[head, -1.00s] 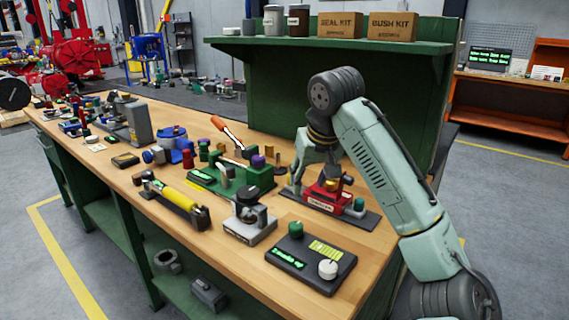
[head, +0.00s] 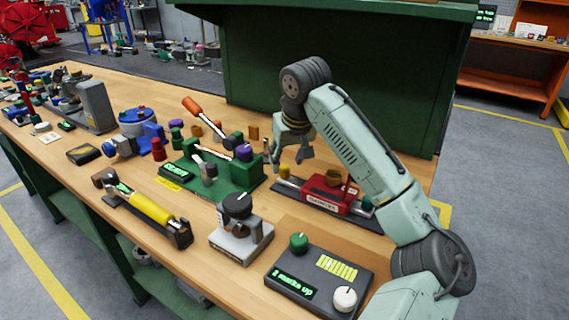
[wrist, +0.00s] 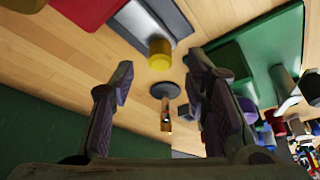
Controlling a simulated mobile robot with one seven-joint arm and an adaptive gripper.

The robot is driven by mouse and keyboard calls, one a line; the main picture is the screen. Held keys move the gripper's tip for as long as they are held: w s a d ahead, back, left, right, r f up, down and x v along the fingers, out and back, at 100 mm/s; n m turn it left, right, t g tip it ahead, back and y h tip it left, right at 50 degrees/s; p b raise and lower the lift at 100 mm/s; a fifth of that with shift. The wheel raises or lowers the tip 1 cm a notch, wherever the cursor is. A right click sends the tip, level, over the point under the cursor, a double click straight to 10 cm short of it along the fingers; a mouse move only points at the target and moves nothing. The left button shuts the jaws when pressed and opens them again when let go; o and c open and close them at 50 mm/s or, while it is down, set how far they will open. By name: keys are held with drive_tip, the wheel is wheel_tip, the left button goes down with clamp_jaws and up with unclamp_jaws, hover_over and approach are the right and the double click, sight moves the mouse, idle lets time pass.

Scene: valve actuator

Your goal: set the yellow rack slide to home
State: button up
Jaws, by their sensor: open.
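Two yellow parts could be the slide; I cannot tell which. One is a yellow cylinder (head: 151,208) lying on a dark rail near the bench's front edge, with a small lit green display at its far end. The other is a yellow round post (head: 284,171) on the grey base at the left end of the red unit (head: 322,193). That post also shows in the wrist view (wrist: 159,54). My gripper (head: 292,155) is open and empty, above and behind this post. In the wrist view the gripper (wrist: 163,85) has nothing between its fingers.
A green fixture (head: 220,175) with an orange-handled lever stands left of the gripper. A grey pedestal with a black knob (head: 238,207) and a dark control box (head: 318,275) reading "2 marks up" stand in front. The green back panel (head: 330,80) rises behind.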

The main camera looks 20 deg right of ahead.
sight(285, 167)
drive_tip(key=shift+p+x, duration=0.35)
drive_tip(key=shift+x, duration=1.85)
drive_tip(key=shift+w, duration=0.1)
drive_tip(key=shift+c, duration=0.3)
clamp_jaws()
